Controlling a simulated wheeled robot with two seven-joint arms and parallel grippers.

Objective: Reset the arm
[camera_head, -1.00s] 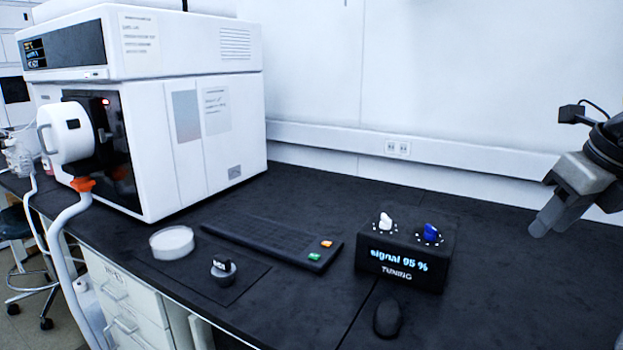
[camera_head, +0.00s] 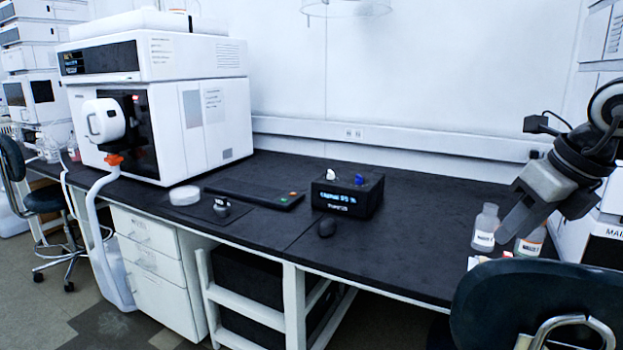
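My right gripper (camera_head: 515,226) hangs at the right of the head view, above the right part of the bench and in front of the bottles there. It points down and left, and its fingers look close together with nothing visible between them; I cannot tell whether they are fully shut. My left gripper is not in view. The black tuning box (camera_head: 347,197) with a white knob and a blue knob stands mid-bench, well apart from my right gripper. Its lit text is too small to read surely.
A white instrument (camera_head: 200,120) stands at the bench's left. A clear bottle (camera_head: 485,228) is near my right gripper. A dark chair (camera_head: 530,300) stands front right.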

